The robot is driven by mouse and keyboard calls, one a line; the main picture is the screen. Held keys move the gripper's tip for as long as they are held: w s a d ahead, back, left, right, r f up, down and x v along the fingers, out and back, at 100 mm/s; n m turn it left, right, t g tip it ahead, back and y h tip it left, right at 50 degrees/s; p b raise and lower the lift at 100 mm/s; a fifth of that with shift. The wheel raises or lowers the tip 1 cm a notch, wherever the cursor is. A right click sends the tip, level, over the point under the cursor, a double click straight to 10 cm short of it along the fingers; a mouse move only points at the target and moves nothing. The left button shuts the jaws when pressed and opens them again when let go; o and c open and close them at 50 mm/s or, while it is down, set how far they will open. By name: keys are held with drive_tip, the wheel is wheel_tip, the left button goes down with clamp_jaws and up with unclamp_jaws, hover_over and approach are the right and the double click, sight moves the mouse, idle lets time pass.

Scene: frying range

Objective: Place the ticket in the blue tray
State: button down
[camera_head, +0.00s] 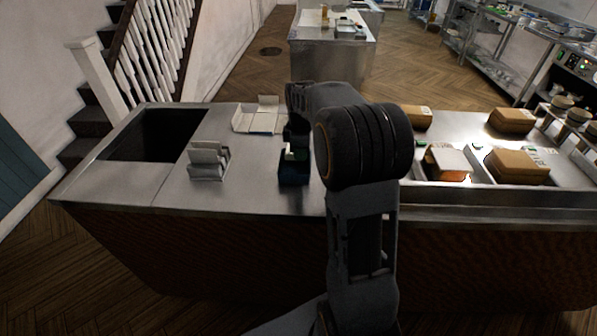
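The blue tray (293,178), a small dark-blue box, stands on the steel counter left of my arm. A small pale slip (290,153), which looks like the ticket, shows at the tray's top. I cannot tell whether it rests in the tray or is held just above it. My gripper (296,146) points down directly over the tray. My own arm and the shadow hide its fingertips, so I cannot tell whether they are open or shut on the slip.
A pale holder (208,160) with upright cards stands left of the tray. An open flat carton (259,115) lies behind. A square opening (153,134) is at the counter's left. Several brown boxes (511,121) stand at the right. Bare counter lies in front of the holder.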

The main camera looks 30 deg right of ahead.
drive_tip(key=shift+s+a+f, duration=0.35)
drive_tip(key=shift+f, duration=0.2)
drive_tip(key=shift+s+a+f, duration=0.3)
drive_tip(key=shift+s+f, duration=0.05)
drive_tip(key=shift+f, duration=0.2)
drive_tip(key=shift+s+a+f, duration=0.1)
drive_tip(key=shift+s+f, duration=0.05)
drive_tip(key=shift+f, duration=1.55)
drive_tip(key=shift+f, duration=0.1)
drive_tip(key=c, duration=1.3)
unclamp_jaws()
drive_tip(key=shift+c, duration=0.2)
